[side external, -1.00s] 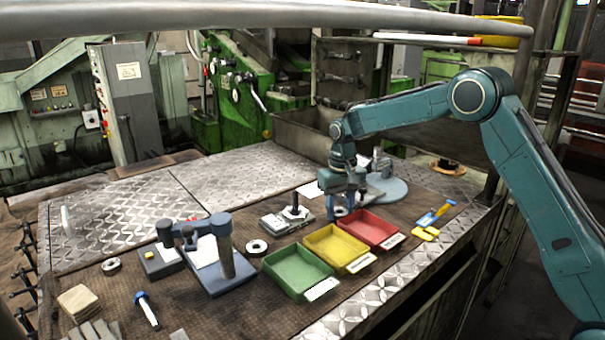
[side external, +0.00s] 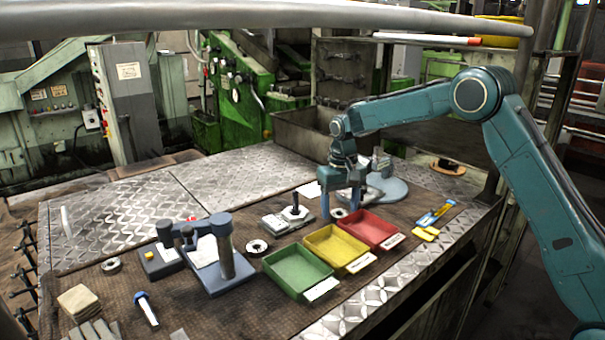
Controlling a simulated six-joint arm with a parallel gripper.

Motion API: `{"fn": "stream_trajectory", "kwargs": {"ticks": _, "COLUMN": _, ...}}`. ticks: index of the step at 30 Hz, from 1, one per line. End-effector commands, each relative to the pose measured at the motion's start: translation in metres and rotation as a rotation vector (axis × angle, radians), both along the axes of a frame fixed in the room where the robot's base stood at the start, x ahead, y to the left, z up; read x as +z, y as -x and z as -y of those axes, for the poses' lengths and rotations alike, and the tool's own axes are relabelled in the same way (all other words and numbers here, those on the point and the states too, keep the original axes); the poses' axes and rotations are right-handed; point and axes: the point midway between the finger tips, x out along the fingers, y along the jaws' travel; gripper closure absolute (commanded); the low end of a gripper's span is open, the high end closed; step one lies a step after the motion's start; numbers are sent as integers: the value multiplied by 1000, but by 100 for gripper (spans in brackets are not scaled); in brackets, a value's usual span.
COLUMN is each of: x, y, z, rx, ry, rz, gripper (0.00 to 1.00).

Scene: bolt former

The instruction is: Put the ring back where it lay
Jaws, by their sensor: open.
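My gripper (side external: 340,207) is open, pointing down just behind the yellow and red bins. A small pale ring (side external: 338,213) lies on the brown mat below and between its fingers; the fingers are apart from each other. A second ring (side external: 257,247) lies on the mat left of the green bin. A third ring (side external: 112,264) lies at the left, beside the blue-grey press. I cannot tell whether the fingers touch the first ring.
Green (side external: 300,272), yellow (side external: 336,247) and red (side external: 372,229) bins stand in a row in front of my gripper. A grey stand with a black post (side external: 291,215) is to its left. The blue-grey press (side external: 216,262) stands further left. A blue-and-yellow caliper-like tool (side external: 434,215) lies right of the bins.

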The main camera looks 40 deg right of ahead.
Motion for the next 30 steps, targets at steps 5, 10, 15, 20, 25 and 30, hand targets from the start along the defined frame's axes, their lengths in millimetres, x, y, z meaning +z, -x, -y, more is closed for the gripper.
{"fn": "stream_trajectory", "kwargs": {"ticks": 5, "x": 21, "y": 0, "z": 0, "rx": 0, "ry": 0, "rz": 4, "gripper": 36}}
{"fn": "stream_trajectory", "kwargs": {"ticks": 10, "x": 48, "y": 0, "z": 0, "rx": 0, "ry": 0, "rz": 4, "gripper": 36}}
{"fn": "stream_trajectory", "kwargs": {"ticks": 15, "x": 78, "y": -1, "z": 0, "rx": 0, "ry": 1, "rz": 5, "gripper": 36}}
{"fn": "stream_trajectory", "kwargs": {"ticks": 20, "x": 103, "y": 0, "z": 0, "rx": -1, "ry": 0, "rz": 4, "gripper": 36}}
{"fn": "stream_trajectory", "kwargs": {"ticks": 25, "x": 121, "y": 0, "z": 1, "rx": -1, "ry": 0, "rz": 2, "gripper": 36}}
{"fn": "stream_trajectory", "kwargs": {"ticks": 30, "x": 129, "y": 0, "z": 0, "rx": -1, "ry": 0, "rz": 1, "gripper": 36}}
